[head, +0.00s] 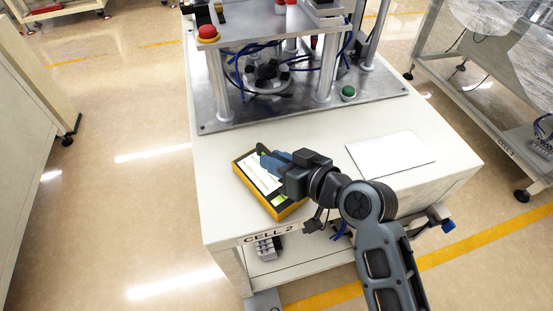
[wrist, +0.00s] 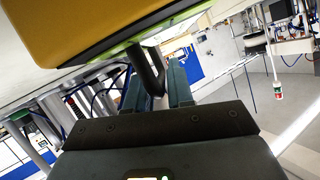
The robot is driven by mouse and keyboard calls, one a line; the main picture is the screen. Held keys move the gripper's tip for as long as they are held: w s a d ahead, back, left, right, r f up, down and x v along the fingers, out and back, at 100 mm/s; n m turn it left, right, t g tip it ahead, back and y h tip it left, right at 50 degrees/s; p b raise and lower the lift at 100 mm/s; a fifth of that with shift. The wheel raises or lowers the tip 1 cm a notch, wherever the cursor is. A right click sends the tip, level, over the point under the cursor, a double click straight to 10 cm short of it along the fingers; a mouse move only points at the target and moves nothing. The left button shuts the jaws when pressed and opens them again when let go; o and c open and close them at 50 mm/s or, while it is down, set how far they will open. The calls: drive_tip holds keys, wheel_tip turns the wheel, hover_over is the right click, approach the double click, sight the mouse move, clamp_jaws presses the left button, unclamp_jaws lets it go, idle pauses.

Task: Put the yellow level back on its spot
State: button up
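The yellow level (head: 284,211) appears as a boxy yellow body with a dark edge and a white-and-green face. It is at the left front of the table, above the CELL 2 label. My gripper (head: 270,164) reaches over its upper face from the right. In the wrist view, a large yellow side with a lime-green edge (wrist: 70,28) fills the top left. A dark curved piece (wrist: 150,72) by that edge lies between my two blue fingers (wrist: 156,85). The fingers stand apart; whether they press on this piece is unclear.
A flat white plate (head: 391,154) lies on the table to the right of my gripper. A metal fixture stands behind on a grey base plate (head: 225,123), with a red button (head: 208,33) and a green button (head: 348,92). Bare tabletop (head: 325,140) separates them.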

drive_tip(key=o, duration=0.3)
drive_tip(key=shift+r, duration=0.1)
drive_tip(key=shift+r, duration=0.15)
drive_tip(key=v, duration=1.2)
drive_tip(key=shift+b, duration=0.4)
